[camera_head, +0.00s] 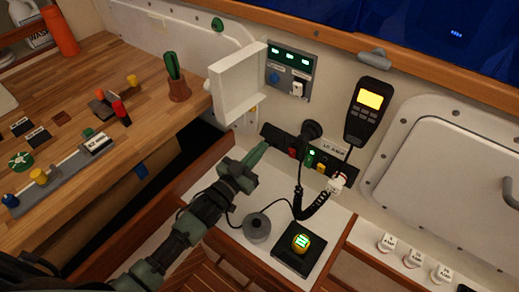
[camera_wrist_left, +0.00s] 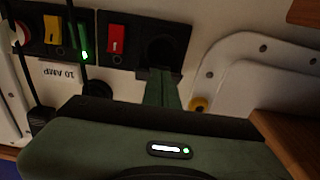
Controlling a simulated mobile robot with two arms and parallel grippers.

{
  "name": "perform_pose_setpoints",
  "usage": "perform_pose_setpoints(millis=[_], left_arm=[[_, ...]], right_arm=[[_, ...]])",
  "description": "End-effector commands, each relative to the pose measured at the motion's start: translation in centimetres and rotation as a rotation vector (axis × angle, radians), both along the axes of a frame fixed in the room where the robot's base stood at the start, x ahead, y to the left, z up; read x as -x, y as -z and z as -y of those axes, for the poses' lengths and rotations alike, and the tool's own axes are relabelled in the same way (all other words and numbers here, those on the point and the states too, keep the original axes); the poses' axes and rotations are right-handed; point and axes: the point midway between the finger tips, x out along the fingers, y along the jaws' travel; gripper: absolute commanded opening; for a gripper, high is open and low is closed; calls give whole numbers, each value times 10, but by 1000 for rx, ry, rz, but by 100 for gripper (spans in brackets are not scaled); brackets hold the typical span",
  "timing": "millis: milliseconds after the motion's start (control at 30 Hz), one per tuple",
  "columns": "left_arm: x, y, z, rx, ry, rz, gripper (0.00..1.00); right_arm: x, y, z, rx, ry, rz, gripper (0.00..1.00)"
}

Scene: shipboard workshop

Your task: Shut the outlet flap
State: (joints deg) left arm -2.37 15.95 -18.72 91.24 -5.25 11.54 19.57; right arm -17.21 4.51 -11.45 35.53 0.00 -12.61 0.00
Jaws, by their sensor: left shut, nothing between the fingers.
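The outlet flap (camera_head: 232,88) looks like a white, shallow, rimmed cover. It stands open, swung out from the wall at the left of the grey outlet panel (camera_head: 290,72), which has green displays, a blue socket and a white fitting. My left gripper (camera_head: 262,149) is shut and empty, below the flap and apart from it. Its tip is close to the left end of the black switch panel (camera_head: 343,170). In the left wrist view its green fingers (camera_wrist_left: 161,88) are together in front of a dark round socket (camera_wrist_left: 160,48). The flap cannot be made out there. My right gripper is not in view.
A handset (camera_head: 368,112) hangs on the wall with a coiled cord below it. A grey puck (camera_head: 257,228) and a black square-based device (camera_head: 299,249) sit on the white ledge.

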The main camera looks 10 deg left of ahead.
Motion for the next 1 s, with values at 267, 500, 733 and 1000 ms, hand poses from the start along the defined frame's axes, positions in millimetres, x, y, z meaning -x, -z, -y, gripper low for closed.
perform_pose_setpoints(millis=[267,500,733,1000], left_arm=[[-1,4,0,1,0,-1,0],[-2,6,1,1,0,0,0],[-3,8,1,1,0,0,0],[-7,15,3,-1,0,0,0]], right_arm=[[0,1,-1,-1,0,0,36],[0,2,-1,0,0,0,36],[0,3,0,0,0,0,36],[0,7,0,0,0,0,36]])
